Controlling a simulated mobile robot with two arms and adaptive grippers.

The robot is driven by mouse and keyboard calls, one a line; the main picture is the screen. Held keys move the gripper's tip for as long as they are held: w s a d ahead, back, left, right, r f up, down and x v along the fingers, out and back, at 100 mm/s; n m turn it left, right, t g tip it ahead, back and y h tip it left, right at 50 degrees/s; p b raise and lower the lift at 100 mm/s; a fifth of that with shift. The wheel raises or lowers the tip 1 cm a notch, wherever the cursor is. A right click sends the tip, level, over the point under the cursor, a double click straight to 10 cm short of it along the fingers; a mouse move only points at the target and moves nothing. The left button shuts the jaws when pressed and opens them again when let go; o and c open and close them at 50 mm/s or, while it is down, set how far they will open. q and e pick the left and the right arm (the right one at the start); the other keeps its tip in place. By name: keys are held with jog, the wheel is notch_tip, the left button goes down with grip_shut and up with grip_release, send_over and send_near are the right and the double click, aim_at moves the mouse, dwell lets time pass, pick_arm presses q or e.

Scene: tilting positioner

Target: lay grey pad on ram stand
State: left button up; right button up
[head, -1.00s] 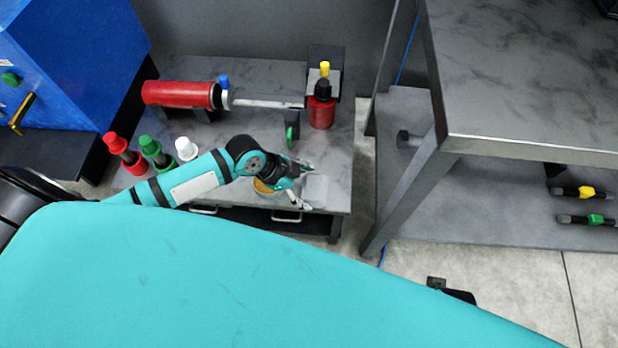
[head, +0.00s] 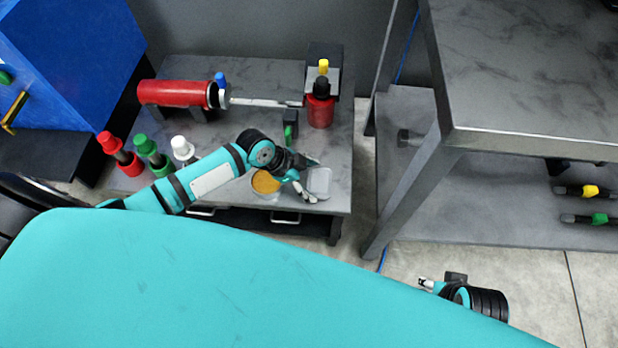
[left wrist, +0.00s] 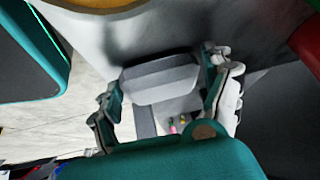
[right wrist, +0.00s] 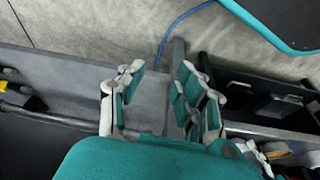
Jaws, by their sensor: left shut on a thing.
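The grey pad (left wrist: 160,78) is a light block between the fingers of my left gripper (left wrist: 165,88), which is shut on it. In the head view the left gripper (head: 309,180) holds the grey pad (head: 320,183) at the front right corner of the low table; any gap beneath is unclear. I cannot say for sure which part is the ram stand; a red cylinder with a silver rod (head: 262,103) lies across the back of that table. My right gripper (right wrist: 157,98) is open and empty; in the head view it (head: 426,284) is over the floor at the lower right.
An orange-topped round container (head: 265,182) sits beside the left gripper. Red (head: 120,154), green (head: 152,154) and white (head: 183,150) capped items stand at the left. A red bottle (head: 321,110) stands behind. A tall workbench (head: 530,80) is at the right.

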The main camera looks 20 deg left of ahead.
pick_arm(q)
jog(key=o, duration=1.4)
jog(key=shift+o, duration=0.2)
pick_arm(e)
jog(key=shift+r, duration=0.1)
pick_arm(q)
jog(key=shift+r, duration=0.15)
jog(key=p+v, duration=0.3)
jog(key=v, duration=0.8)
jog(key=shift+a+r, duration=0.15)
jog(key=shift+r, duration=0.2)
pick_arm(e)
notch_tip(320, 180, down, 11)
jog(key=s, duration=0.1)
jog(key=shift+g, duration=0.3)
pick_arm(q)
jog(key=shift+s, duration=0.15)
pick_arm(e)
jog(key=shift+s, duration=0.1)
